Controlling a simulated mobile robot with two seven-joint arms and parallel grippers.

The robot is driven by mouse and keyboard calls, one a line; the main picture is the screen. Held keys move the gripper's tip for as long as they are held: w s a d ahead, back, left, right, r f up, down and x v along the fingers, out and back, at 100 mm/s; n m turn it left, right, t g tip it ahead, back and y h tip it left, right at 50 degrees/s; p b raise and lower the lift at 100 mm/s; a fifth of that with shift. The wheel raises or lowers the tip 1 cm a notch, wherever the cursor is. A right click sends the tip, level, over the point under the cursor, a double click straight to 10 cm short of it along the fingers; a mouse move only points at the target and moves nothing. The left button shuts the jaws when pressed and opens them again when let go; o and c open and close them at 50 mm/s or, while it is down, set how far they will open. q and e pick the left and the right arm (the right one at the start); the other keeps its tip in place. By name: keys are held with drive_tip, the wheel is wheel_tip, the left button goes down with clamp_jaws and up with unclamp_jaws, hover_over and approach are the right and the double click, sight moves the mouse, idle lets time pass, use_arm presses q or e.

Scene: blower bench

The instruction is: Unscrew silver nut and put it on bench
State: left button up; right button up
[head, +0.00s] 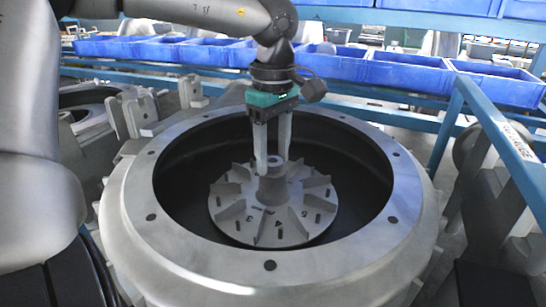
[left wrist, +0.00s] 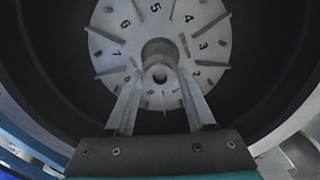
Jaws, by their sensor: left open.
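A grey finned impeller (head: 235,215) with numbers on its face sits inside the round blower housing (head: 135,205). It also shows in the left wrist view (left wrist: 115,40). Its central hub (head: 272,190) stands upright; in the left wrist view the hub end (left wrist: 160,75) shows a dark hole. I cannot make out a silver nut as separate from the hub. My left gripper (head: 273,165) points down over the hub, open, with its fingers on either side of the hub's top. Contact cannot be told. My right gripper is not in view.
The housing's wide metal rim (head: 400,245) surrounds the dark cavity and the impeller. Blue bins (head: 405,72) stand on a blue rack behind. A blue frame rail (head: 500,135) runs along the right. Metal parts (head: 135,112) lie at the left.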

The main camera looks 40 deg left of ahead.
use_arm(q)
drive_tip(key=m+p, duration=0.1)
drive_tip(key=m, duration=0.3)
drive_tip(key=shift+m, duration=0.4)
drive_tip(key=m, duration=0.3)
drive_tip(key=shift+p, duration=0.35)
drive_tip(key=shift+c, duration=0.3)
clamp_jaws()
